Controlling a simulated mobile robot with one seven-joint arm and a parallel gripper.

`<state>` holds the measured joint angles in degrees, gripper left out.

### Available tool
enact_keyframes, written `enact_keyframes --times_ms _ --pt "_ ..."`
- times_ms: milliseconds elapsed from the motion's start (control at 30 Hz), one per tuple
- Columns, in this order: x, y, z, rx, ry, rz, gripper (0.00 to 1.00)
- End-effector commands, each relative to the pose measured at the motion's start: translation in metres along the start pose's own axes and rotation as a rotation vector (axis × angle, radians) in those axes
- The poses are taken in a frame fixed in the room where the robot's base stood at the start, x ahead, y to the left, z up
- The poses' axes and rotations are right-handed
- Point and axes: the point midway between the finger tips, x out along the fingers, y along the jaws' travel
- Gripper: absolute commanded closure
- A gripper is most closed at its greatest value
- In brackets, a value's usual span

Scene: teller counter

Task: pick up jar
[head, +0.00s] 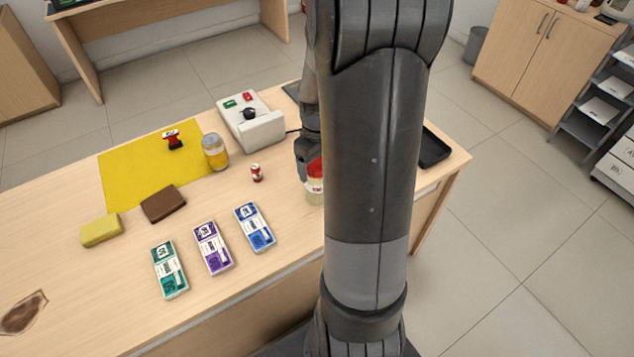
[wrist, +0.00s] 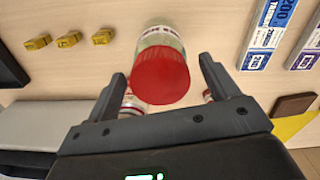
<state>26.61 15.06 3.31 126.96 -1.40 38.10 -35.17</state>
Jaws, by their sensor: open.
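A jar with a red lid (wrist: 160,78) and a pale, see-through body stands on the counter. In the wrist view it lies between the two fingers of my open gripper (wrist: 161,73), with the lid towards the camera. I cannot tell whether either finger touches it. In the head view my arm hides much of this jar (head: 314,190), and my gripper (head: 308,160) is beside its top, partly hidden. A second jar with a grey lid and yellowish contents (head: 215,152) stands farther left, at the edge of the yellow mat.
A small red and white can (head: 256,173) stands between the jars. Banknote bundles (head: 213,247), a brown wallet (head: 163,204) and a sponge (head: 101,230) lie nearer the front. A white device (head: 250,122) and yellow mat (head: 125,175) are behind. Several small yellow blocks (wrist: 70,39) show in the wrist view.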

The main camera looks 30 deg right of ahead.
Motion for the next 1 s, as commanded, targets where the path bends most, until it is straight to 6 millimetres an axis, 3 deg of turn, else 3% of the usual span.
enact_keyframes --times_ms 300,1000 --pt "0.0048 0.0001 -0.0002 0.0 0.001 0.001 0.21" --pt "0.0045 0.0001 -0.0002 0.0 0.001 0.001 0.78"
